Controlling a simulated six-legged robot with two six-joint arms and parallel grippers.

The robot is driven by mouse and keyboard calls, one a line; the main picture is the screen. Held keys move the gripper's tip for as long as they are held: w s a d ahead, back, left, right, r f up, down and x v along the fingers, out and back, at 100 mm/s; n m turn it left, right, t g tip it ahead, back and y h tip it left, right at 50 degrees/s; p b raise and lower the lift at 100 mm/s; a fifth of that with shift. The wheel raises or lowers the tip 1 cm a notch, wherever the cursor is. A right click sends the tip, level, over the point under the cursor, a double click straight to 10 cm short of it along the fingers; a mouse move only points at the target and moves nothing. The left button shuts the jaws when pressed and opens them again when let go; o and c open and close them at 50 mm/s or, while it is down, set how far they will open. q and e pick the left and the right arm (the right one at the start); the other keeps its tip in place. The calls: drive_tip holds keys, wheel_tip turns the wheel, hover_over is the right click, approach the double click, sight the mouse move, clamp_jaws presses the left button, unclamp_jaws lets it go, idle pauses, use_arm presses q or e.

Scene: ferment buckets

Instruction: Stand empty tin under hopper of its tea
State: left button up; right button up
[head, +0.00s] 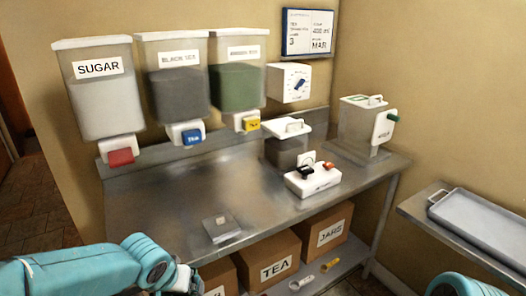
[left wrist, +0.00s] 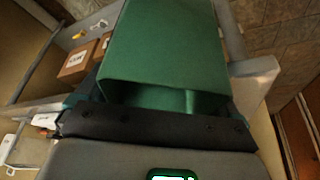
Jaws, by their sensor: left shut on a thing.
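Three hoppers hang on the wall in the head view: SUGAR (head: 105,95) with a red tap, BLACK TEA (head: 177,92) with a blue tap (head: 192,136), and one with green contents (head: 237,88) and a yellow tap (head: 251,124). The last label is blurred, perhaps GREEN TEA. My left gripper (head: 185,280) is at the bottom edge, in front of the counter and below the hoppers. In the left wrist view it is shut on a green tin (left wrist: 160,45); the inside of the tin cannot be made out. My right gripper is out of view.
The steel counter (head: 150,195) is clear below the hoppers, except for a small grey plate (head: 221,228) near the front edge. A white device (head: 312,180) and a clear dispenser (head: 285,150) stand to the right. A tray (head: 485,222) lies at right.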

use_arm(q)
drive_tip(key=s+f, duration=0.4)
drive_tip(key=shift+f, duration=0.3)
